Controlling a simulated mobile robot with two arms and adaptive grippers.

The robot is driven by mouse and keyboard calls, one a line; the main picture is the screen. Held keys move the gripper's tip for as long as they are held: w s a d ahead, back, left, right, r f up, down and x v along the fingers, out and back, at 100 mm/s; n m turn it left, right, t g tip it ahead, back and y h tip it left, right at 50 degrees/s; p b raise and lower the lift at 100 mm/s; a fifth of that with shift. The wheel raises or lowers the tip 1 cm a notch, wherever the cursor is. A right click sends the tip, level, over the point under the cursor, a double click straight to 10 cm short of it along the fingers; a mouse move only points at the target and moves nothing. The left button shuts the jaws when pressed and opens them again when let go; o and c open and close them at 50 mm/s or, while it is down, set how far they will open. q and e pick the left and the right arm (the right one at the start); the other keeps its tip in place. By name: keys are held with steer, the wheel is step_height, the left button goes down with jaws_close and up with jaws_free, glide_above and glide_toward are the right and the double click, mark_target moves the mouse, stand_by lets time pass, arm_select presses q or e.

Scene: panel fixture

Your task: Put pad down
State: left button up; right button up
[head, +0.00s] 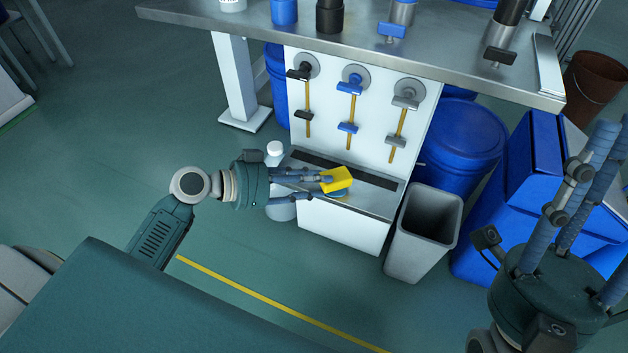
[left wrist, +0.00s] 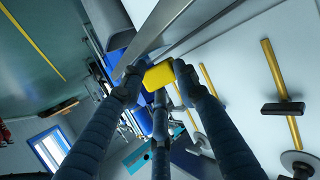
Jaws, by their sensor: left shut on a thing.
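The yellow pad (head: 337,179) is between the fingertips of my left gripper (head: 325,182). In the head view it appears over the grey ledge (head: 378,203) at the foot of the white panel fixture (head: 372,135). I cannot tell whether it touches the ledge. In the left wrist view the pad (left wrist: 158,76) is gripped between the blue-grey fingers, with the fingertips at its edges. My right gripper (head: 590,190) is at the right edge of the head view, its fingers apart and pointing up, with nothing visible between them.
Several valve-like knobs with yellow rods (head: 351,108) line the panel. A metal table (head: 440,60) overhangs it, with cups and cylinders on top. A grey bin (head: 423,230) stands right of the fixture, blue barrels (head: 465,140) behind. A white bottle (head: 275,150) stands left.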

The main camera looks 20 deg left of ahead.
arm_select(q)
steer(key=o, duration=1)
steer(key=shift+o, duration=0.2)
